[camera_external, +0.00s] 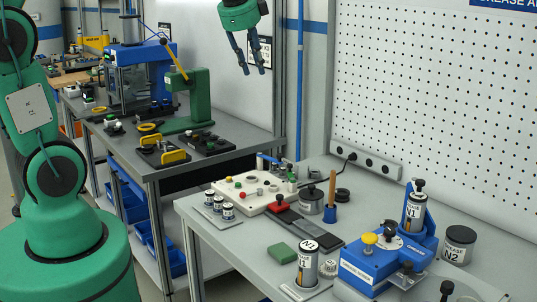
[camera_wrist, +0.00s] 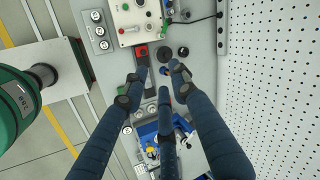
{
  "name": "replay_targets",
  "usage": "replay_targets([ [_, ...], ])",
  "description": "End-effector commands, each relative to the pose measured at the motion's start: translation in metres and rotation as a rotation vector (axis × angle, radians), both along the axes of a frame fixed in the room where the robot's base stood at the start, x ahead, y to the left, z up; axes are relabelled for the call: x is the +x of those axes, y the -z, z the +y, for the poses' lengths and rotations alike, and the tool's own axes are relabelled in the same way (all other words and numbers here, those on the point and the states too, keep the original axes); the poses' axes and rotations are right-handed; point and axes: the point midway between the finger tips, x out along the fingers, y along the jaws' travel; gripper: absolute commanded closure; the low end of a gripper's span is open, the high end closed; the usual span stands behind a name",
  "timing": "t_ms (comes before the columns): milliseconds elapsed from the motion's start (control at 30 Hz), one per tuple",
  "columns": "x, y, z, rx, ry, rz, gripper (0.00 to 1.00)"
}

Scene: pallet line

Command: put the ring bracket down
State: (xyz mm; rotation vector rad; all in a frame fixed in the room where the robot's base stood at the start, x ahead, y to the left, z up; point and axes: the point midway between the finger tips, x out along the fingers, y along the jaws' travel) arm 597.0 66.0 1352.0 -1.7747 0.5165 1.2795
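My gripper (camera_external: 253,69) hangs high above the bench near the top of the outside view, fingers pointing down and apart. In the wrist view its fingers (camera_wrist: 158,73) are spread, and I see nothing held between them. I cannot pick out a ring bracket for certain in either view. A small grey toothed ring-like part (camera_external: 328,267) lies on the front bench beside the N1 can; I cannot tell whether it is the bracket.
The front bench (camera_external: 213,232) holds a white control box (camera_external: 250,190), a blue grease station (camera_external: 372,262), an N1 can (camera_external: 307,265), an N2 can (camera_external: 459,244) and a green block (camera_external: 282,253). A pegboard (camera_external: 430,100) stands behind. A second bench (camera_external: 150,165) carries a green press (camera_external: 197,100).

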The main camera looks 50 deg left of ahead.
Motion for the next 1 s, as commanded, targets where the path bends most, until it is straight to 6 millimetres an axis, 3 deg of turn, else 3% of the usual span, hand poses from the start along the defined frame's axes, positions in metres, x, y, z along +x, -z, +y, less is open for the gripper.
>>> replay_targets([
  [333, -0.106, -0.028, -0.027, -0.195, -0.315, -0.082, 0.73],
  [700, -0.212, -0.025, -0.052, -0.415, -0.639, -0.139, 0.73],
  [900, -0.252, -0.016, -0.061, -0.508, -0.772, -0.153, 0.73],
  [1000, -0.262, -0.012, -0.064, -0.536, -0.811, -0.154, 0.73],
])
